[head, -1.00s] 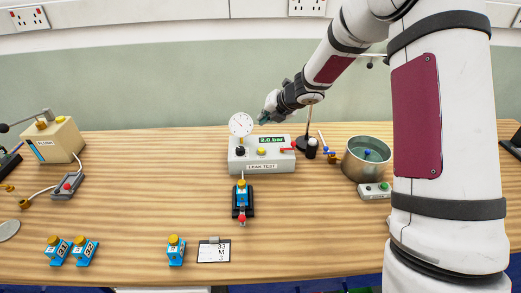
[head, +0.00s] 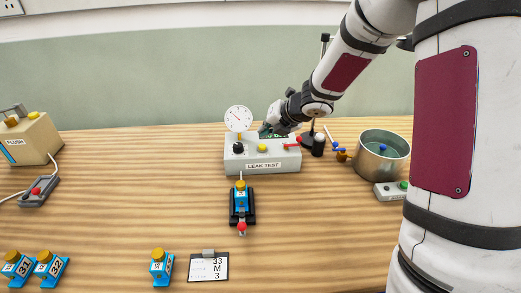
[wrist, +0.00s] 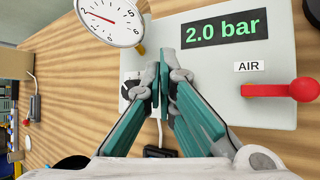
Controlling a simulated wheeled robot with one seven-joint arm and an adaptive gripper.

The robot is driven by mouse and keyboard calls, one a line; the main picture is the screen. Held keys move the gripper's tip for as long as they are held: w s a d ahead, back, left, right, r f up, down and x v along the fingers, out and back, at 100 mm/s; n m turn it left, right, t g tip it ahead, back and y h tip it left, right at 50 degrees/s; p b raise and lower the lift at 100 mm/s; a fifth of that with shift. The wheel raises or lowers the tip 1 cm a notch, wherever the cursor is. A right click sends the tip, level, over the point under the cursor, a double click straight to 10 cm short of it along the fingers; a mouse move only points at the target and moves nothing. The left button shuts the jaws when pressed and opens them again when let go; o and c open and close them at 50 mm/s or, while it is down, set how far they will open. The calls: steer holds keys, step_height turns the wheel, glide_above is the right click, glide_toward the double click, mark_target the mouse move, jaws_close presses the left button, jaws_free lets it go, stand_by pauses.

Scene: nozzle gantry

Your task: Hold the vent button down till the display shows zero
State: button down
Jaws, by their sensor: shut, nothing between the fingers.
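The grey LEAK TEST box (head: 262,166) stands on the bench. Its display (wrist: 225,29) reads 2.0 bar in green in the wrist view. A yellow button (head: 262,148) shows on the box in the head view, between a black knob (head: 238,148) and a red lever; I cannot read which button is the vent. My gripper (wrist: 166,75) is shut and empty over the box, its teal fingers pointing at the panel. In the head view it covers most of the display. In the wrist view the fingers hide the yellow button; I cannot tell whether they touch anything.
The red lever (wrist: 285,90) sits by an AIR label. A round gauge (head: 239,119) rises at the box's back left. A blue fixture (head: 241,205) stands in front. A metal pot (head: 383,157) stands to the right. A clipboard (head: 208,267) lies near the front.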

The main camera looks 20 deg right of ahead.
steer(key=shift+f+b, duration=0.6)
steer(key=shift+f, duration=0.1)
steer(key=shift+f, duration=0.1)
stand_by(1.0)
steer(key=shift+f+b, duration=0.3)
steer(key=shift+b, duration=0.15)
steer(key=shift+f+b, duration=0.5)
steer(key=shift+b, duration=0.05)
stand_by(1.6)
steer(key=shift+r, duration=0.15)
stand_by(1.1)
steer(key=shift+r+p, duration=0.8)
steer(key=shift+p, duration=0.25)
step_height(320, 180, up, 5)
steer(key=p, duration=0.6)
